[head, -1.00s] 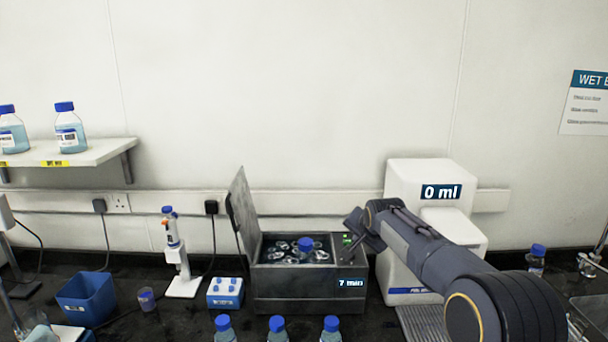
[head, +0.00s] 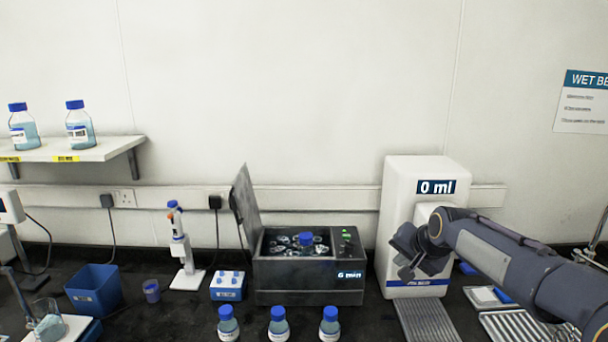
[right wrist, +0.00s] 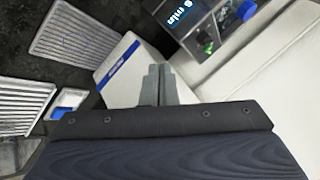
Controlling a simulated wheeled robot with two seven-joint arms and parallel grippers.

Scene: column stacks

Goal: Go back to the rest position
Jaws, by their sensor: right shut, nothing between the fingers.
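My right gripper (head: 407,267) is in front of the white dispenser (head: 397,215) that reads "0 ml", and overlaps its lower part in the head view. The right wrist view shows its two grey fingers (right wrist: 160,84) shut together with nothing between them. The right arm comes in from the right edge of the head view. My left gripper is not in view.
An open-lidded water bath (head: 308,283) holds a blue-capped bottle (head: 306,239). Three blue-capped bottles (head: 278,325) stand at the front. A blue bin (head: 94,290), a pipette stand (head: 185,278) and a blue rack (head: 228,287) stand left. A ribbed tray (head: 428,322) lies below the dispenser.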

